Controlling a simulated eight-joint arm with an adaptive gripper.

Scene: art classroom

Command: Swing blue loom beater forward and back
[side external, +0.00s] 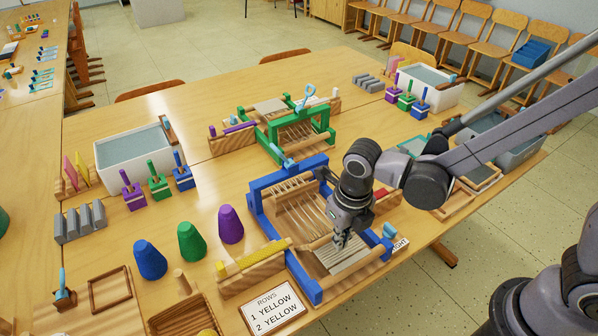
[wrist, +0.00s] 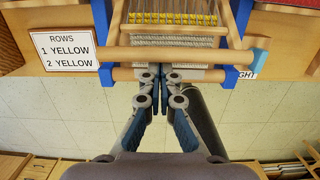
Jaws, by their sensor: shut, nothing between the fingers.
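The blue loom (side external: 303,272) stands on the table with pale warp threads and wooden cross bars. A raised blue bar (side external: 283,176) spans its far end on uprights; I cannot tell whether this is the beater. My gripper (side external: 341,239) is shut and empty, over the loom's near half, close to the woven grey cloth (side external: 349,256). In the wrist view my gripper (wrist: 162,84) has its fingertips together at the loom's front wooden bar; contact is unclear. The blue side posts (wrist: 103,22) flank the threads there, with a row of yellow pieces (wrist: 172,19) across them.
A card (side external: 272,305) reading ROWS 1 YELLOW 2 YELLOW lies left of the loom's front. Purple, green and blue cones (side external: 190,242) stand to its left. A green loom (side external: 290,130) stands behind. A wooden shuttle holder with yellow (side external: 251,258) lies close on the left.

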